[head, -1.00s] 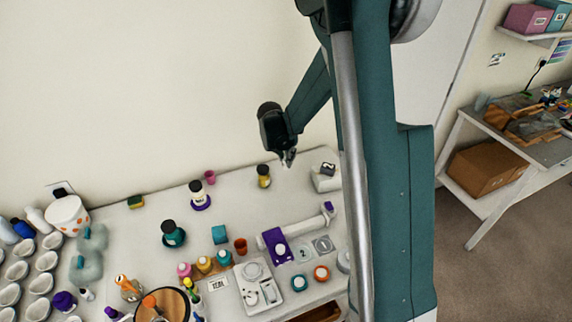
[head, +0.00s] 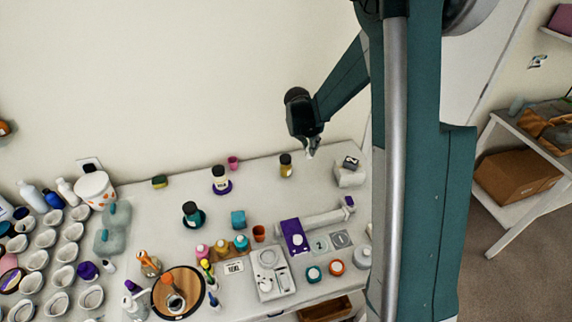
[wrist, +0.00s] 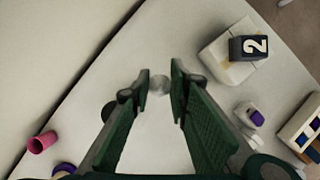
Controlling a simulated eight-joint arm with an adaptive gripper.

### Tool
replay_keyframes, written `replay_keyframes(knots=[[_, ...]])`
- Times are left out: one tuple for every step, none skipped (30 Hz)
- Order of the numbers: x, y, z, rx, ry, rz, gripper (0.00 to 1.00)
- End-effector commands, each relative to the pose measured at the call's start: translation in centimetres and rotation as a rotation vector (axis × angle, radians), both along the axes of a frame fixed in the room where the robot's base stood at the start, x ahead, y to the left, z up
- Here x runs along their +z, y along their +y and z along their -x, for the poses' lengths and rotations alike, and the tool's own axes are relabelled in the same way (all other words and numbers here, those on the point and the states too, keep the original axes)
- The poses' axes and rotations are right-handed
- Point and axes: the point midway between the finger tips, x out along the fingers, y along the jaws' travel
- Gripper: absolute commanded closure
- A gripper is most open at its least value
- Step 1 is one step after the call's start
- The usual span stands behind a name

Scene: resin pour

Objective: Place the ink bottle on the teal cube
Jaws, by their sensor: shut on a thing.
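The teal cube (head: 238,220) sits on the middle of the white table with nothing on it. Several dark-capped bottles stand near it: a teal one (head: 193,216), one with a pale label on a purple base (head: 220,183), and one with a yellow label (head: 285,168). I cannot tell for sure which is the ink bottle. My gripper (head: 311,150) is above the back right of the table, right of the yellow-labelled bottle and apart from it. In the wrist view, my gripper (wrist: 160,86) is shut on a small greyish round thing (wrist: 159,84).
A white block (head: 350,178) with a dark "2" piece (head: 351,162) stands at the back right. A pink cup (head: 233,162) stands near the wall. An orange cup (head: 259,233) is right of the cube. Several small bottles crowd in front of it.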

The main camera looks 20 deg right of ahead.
Motion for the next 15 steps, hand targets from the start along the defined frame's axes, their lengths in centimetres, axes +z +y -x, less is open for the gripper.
replay_keyframes(knots=[[0.0,0.0,0.0,0.0,0.0,0.0,0.92],[0.0,0.0,0.0,0.0,0.0,0.0,0.92],[0.0,0.1,0.0,0.0,0.0,0.0,0.92],[0.0,0.2,0.0,0.001,0.0,0.0,0.92],[0.0,0.3,0.0,0.001,0.0,0.0,0.92],[0.1,0.5,0.1,0.002,0.0,0.0,0.92],[0.1,0.7,0.1,0.002,0.001,-0.001,0.92],[0.1,0.9,0.1,0.003,0.001,-0.001,0.92],[0.2,1.3,0.2,0.004,0.0,-0.001,0.92],[0.2,1.7,0.3,0.004,0.0,-0.001,0.92],[0.3,2.0,0.4,0.006,0.001,-0.002,0.92],[0.4,2.6,0.5,0.007,0.001,-0.002,0.92],[0.4,3.1,0.6,0.009,0.001,-0.003,0.92],[0.5,3.6,0.7,0.011,0.001,-0.003,0.92],[0.7,4.4,0.9,0.012,0.002,-0.003,0.92]])
